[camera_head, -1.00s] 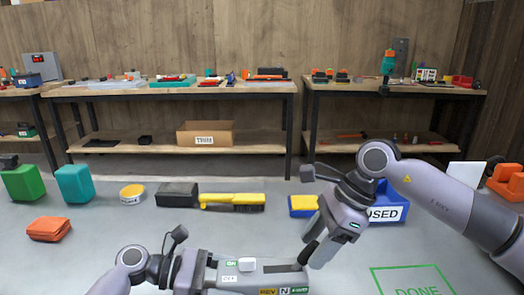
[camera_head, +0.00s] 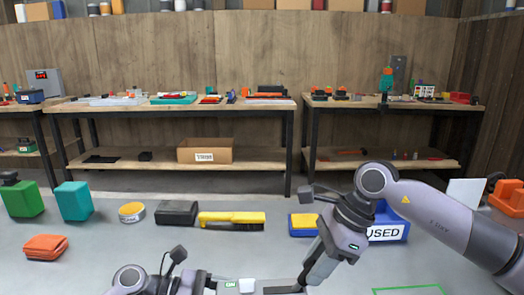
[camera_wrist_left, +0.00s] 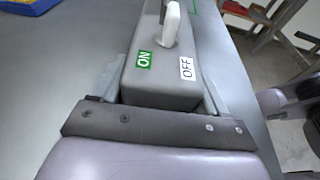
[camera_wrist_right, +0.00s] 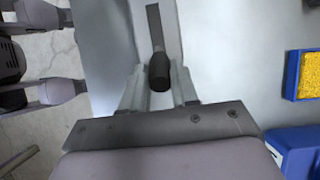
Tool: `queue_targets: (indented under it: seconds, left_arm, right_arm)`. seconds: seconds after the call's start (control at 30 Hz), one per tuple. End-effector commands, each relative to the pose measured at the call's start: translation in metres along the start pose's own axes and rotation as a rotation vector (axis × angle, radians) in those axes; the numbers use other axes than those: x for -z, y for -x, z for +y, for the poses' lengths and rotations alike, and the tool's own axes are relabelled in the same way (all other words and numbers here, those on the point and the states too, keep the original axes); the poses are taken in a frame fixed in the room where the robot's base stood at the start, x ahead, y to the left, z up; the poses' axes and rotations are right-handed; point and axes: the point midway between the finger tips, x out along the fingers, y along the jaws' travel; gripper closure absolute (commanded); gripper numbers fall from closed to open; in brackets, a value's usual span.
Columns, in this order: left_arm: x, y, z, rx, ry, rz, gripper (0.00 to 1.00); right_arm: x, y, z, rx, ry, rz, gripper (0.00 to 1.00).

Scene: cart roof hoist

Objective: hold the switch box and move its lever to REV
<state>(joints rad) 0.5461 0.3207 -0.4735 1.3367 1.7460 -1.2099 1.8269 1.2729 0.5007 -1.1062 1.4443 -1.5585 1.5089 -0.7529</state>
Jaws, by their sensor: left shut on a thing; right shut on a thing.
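The grey switch box (camera_head: 262,287) is at the bottom edge of the head view, mostly cut off. My left gripper (camera_wrist_left: 160,90) is shut across the end of the box (camera_wrist_left: 163,90), beside the green ON and white OFF labels. A white toggle (camera_wrist_left: 171,22) stands on top. My right gripper (camera_wrist_right: 158,90) is shut on the black-knobbed lever (camera_wrist_right: 159,72). A dark slot (camera_wrist_right: 154,25) runs away from the lever on the box top. The REV, N and FWD marks are out of view, so I cannot tell the lever's setting.
A yellow brush (camera_head: 232,219), a black block (camera_head: 176,212) and a yellow tape roll (camera_head: 132,212) lie beyond the box. A blue USED bin (camera_head: 392,230) is behind my right arm. A green outline (camera_head: 410,290) marks the surface at the lower right.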

Motion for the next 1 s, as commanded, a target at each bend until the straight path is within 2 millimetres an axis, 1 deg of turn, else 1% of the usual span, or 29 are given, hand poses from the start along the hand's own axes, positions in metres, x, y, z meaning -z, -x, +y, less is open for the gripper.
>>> queue_targets:
  seconds: [0.03, 0.3, 0.73, 1.0]
  left_arm:
    - [-0.001, 0.0, 0.0, 0.001, -0.001, -0.001, 0.54]
    - [-0.001, -0.001, 0.0, 0.001, -0.001, -0.001, 0.54]
    - [-0.001, -0.001, -0.001, 0.002, -0.001, -0.001, 0.54]
    - [-0.001, -0.001, -0.001, 0.002, -0.001, -0.001, 0.54]
  right_arm:
    - [-0.004, 0.001, 0.0, 0.001, 0.002, -0.004, 0.82]
    - [-0.015, 0.001, 0.0, 0.001, 0.005, -0.007, 0.81]
    - [-0.017, 0.001, 0.0, 0.002, 0.004, -0.008, 0.82]
    - [-0.027, 0.0, 0.0, 0.001, 0.005, -0.008, 0.81]
